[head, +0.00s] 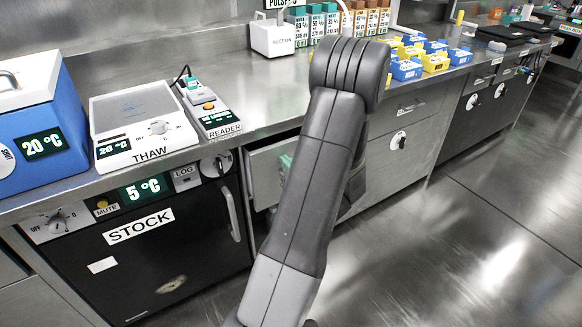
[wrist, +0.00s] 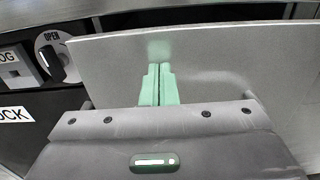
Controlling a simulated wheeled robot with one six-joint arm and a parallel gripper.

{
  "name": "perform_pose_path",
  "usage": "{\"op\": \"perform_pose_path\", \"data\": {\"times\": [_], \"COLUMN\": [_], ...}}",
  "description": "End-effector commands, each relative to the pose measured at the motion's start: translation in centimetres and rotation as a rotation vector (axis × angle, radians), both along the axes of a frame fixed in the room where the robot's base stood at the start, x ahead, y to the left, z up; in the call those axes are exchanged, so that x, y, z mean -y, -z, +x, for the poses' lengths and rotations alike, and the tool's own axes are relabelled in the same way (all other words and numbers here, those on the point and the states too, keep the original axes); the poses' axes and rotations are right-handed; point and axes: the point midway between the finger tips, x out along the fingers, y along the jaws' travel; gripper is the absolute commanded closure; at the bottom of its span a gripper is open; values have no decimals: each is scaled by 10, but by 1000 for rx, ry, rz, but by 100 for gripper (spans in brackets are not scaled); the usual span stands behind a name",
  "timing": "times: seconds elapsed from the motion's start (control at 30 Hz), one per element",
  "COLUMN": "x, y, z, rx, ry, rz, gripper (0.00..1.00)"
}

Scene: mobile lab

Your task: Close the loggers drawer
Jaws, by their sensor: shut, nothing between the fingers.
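The loggers drawer (head: 265,178) is a pale grey metal drawer under the counter, to the right of the STOCK unit. It stands out from the cabinet, and my arm hides much of it in the head view. In the wrist view its plain panel (wrist: 235,62) spans the picture in front of my gripper. My gripper (wrist: 158,68) has green fingers, closed together and empty, pointing at the panel. A green reflection shows on the panel just above the tips. The fingertips are very near the panel; I cannot tell whether they touch. A bit of green shows beside my arm in the head view.
The black STOCK unit (head: 150,245) has a vertical handle (head: 229,213) left of the drawer. A dial marked OPEN (wrist: 54,56) sits beside the panel. The counter above holds a THAW plate (head: 145,125) and a reader (head: 210,108). The floor at right is clear.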

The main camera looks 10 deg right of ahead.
Motion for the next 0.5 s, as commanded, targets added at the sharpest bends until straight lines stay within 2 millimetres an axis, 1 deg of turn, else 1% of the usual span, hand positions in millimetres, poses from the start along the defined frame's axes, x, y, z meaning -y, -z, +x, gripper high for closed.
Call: {"op": "perform_pose_path", "data": {"times": [0.3,0.37,0.47,0.5], "x": [-1,-3,-10,-13], "y": [0,1,1,1], "z": [2,8,26,35], "rx": [0,1,1,3], "ry": [-1,-2,-4,-6], "rz": [-1,-2,-4,-4], "gripper": [100,100,100,100]}}
